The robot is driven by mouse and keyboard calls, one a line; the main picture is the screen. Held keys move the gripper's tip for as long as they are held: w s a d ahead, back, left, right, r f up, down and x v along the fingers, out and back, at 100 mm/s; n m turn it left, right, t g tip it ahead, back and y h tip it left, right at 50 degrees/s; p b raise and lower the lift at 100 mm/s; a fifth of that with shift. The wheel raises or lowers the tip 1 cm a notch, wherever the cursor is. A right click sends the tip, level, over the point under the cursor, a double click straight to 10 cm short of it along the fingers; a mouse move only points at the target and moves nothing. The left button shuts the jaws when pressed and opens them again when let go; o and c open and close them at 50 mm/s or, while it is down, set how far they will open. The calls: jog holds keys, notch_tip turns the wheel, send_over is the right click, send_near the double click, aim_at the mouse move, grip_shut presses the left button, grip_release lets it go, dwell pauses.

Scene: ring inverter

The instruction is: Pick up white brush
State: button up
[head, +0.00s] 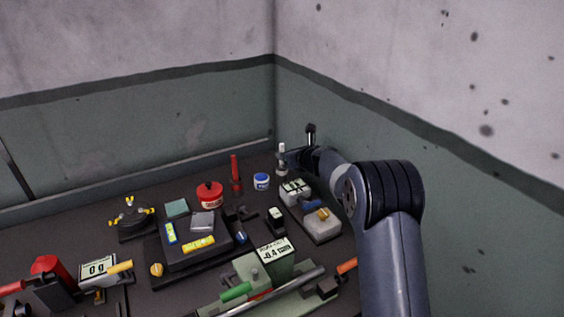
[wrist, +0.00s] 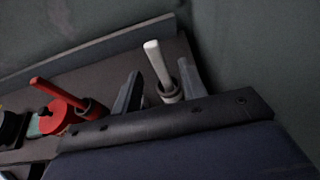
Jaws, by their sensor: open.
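The white brush (wrist: 157,62) stands upright, tilted a little in the wrist view, in a small grey cup (wrist: 172,95). In the wrist view it shows between the two fingers of my gripper (wrist: 160,88), which is open. I cannot tell how far the fingers are from it, and no contact shows. In the head view the white brush (head: 282,148) stands at the back corner of the bench, just left of my gripper (head: 297,150). My arm comes in from the right and partly hides that corner.
A red brush (head: 235,172) in a holder, a red tin (head: 209,195) and a blue-labelled jar (head: 262,181) stand left of the white brush. Boxes and tools crowd the dark bench (head: 140,255). Walls close in behind and on the right.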

jog(key=shift+p+x, duration=1.1)
jog(key=shift+x, duration=1.2)
jog(key=shift+a+r, duration=0.1)
grip_shut()
